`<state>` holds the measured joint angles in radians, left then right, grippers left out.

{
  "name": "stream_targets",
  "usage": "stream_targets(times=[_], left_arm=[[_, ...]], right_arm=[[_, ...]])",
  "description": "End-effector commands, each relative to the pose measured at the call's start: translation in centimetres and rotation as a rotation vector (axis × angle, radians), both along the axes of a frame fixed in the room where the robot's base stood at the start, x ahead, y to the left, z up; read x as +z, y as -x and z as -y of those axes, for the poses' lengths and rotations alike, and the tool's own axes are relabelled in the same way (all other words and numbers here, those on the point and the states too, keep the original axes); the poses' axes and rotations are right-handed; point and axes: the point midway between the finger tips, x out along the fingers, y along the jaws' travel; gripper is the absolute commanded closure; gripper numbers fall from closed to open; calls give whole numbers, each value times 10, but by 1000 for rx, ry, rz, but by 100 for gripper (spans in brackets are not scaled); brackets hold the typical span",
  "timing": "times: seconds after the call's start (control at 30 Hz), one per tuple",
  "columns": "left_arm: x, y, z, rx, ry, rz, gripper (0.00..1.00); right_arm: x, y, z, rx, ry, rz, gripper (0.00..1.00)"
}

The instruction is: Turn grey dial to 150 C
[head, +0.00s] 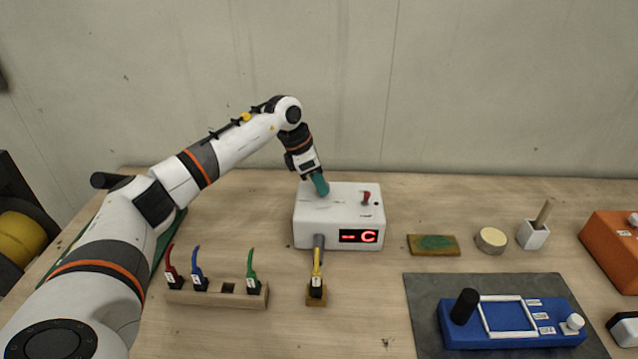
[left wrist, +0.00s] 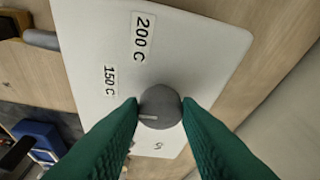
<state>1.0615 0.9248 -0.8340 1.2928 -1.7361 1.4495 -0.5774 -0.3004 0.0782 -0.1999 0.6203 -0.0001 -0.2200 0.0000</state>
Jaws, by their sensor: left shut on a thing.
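The grey dial (left wrist: 160,106) sits on top of a white box (head: 310,232), which also shows in the left wrist view (left wrist: 85,60). My left gripper (head: 320,188) reaches down onto the box's top, and its green fingers are closed on the dial's two sides. In the left wrist view, a white mark on the dial points left, somewhat below the "150 C" label (left wrist: 110,80). A "200 C" label (left wrist: 143,37) lies further round. Another label below the dial is partly hidden. The box's red display (head: 359,236) reads dashes and "C". My right gripper is out of view.
A red switch (head: 366,198) stands on the box. A wooden rack (head: 215,296) holds red, blue and green pieces. A blue fixture (head: 510,335) lies on a grey mat (head: 425,300) at front right.

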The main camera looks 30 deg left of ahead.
Motion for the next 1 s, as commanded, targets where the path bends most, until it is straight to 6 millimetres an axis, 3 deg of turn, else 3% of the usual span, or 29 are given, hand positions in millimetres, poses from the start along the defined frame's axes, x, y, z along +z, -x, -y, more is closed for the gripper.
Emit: stream_targets(times=[0.73,0.77,0.8,0.9,1.0], left_arm=[[2,-2,-1,-86,-1,5,93],[2,-1,-1,-86,-1,5,67],[2,-2,-1,-86,-1,5,60],[2,-1,-1,-86,-1,4,48],[1,-1,-1,-87,-1,2,48]], right_arm=[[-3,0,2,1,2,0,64],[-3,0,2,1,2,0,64],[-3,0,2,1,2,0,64],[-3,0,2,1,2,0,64],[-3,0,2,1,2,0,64]])
